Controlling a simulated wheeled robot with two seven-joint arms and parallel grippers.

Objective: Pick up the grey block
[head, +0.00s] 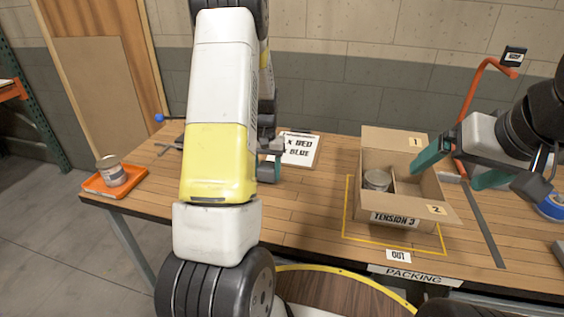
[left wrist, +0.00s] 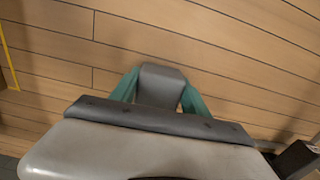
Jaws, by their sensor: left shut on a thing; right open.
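The grey block (left wrist: 161,84) shows in the left wrist view between the two teal fingers of my left gripper (left wrist: 160,92), which is shut on it. The wood tabletop lies behind the block; I cannot tell whether the block touches it. In the head view my left arm hides most of this gripper, and only a teal and grey part (head: 270,168) shows at the arm's right side.
The cardboard box (head: 397,219) holds a can (head: 377,180) in its left compartment. A clipboard (head: 301,150) lies at the middle back. An orange tray (head: 95,184) with a can (head: 111,170) is at the far left. A blue tape roll (head: 551,207) lies at the right.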

